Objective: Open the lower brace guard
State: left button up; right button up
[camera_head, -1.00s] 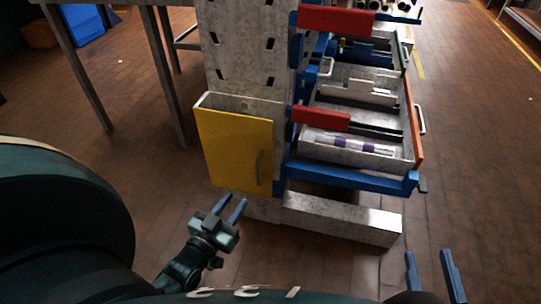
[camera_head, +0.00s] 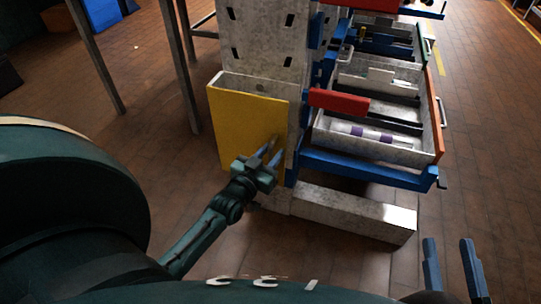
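The yellow guard panel (camera_head: 240,125) closes the front of a box at the foot of the grey perforated mast (camera_head: 262,48). I take it to be the lower brace guard. Its grey handle (camera_head: 280,143) is near the panel's right edge and is partly hidden by my fingers. My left gripper (camera_head: 269,152) is in front of this handle, its two blue fingers pointing at it with a gap between them. Whether they touch the handle cannot be made out. My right gripper (camera_head: 453,264) is at the bottom right, open and empty, well away from the guard.
Right of the guard, a blue-framed rack holds grey drawers (camera_head: 372,138) with a red block (camera_head: 338,102) beside them. A grey base beam (camera_head: 345,214) runs along the floor below. A table leg (camera_head: 186,80) stands left. The brown floor in front is mostly clear.

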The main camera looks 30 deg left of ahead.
pick_arm(q)
jog(key=shift+c, duration=0.2)
grip_shut()
dwell(0.4)
